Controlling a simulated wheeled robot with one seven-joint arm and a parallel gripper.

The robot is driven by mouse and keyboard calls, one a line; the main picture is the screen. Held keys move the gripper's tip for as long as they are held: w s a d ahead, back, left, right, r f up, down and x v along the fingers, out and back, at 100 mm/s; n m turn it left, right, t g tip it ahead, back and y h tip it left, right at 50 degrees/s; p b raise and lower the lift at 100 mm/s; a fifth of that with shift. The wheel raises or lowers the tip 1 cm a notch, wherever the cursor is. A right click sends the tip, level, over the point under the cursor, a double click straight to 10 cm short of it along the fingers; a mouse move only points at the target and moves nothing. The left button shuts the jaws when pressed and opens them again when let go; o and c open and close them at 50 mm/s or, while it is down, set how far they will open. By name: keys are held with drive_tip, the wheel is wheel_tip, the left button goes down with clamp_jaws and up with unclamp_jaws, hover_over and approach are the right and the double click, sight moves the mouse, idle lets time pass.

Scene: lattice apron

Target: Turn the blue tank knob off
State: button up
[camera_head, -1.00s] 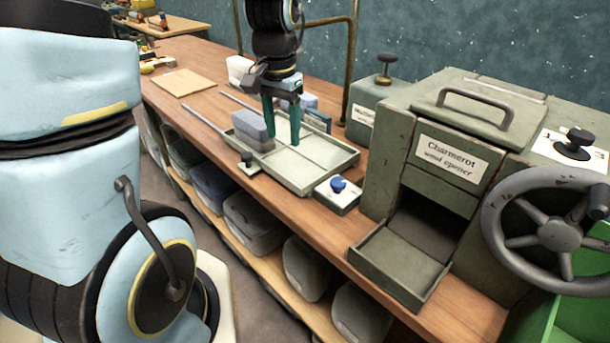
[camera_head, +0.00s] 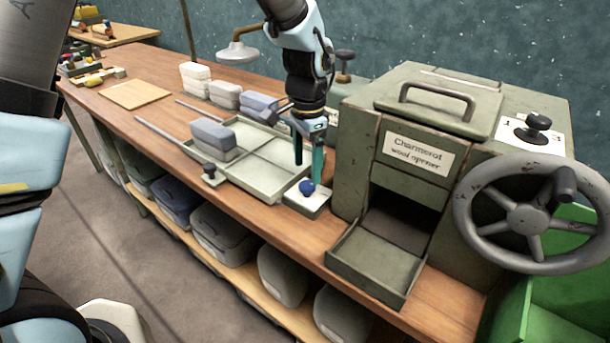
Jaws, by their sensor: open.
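The blue knob (camera_head: 307,188) sits on a small pale box (camera_head: 317,205) at the near right corner of the shallow grey-green tank (camera_head: 258,183). My gripper (camera_head: 308,174) points down at the knob with its two teal fingers apart. One fingertip is behind and left of the knob, the other just right of it. I cannot tell whether either finger touches it. Nothing shows between the fingers above the knob. The knob's exact turn angle is too small to read.
A dark knob (camera_head: 209,170) is at the tank's left. A grey block (camera_head: 212,138) rests at the tank's left side.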

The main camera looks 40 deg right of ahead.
sight(307, 185)
drive_tip(key=shift+f+p, duration=0.45)
drive_tip(key=shift+f, duration=1.9)
clamp_jaws()
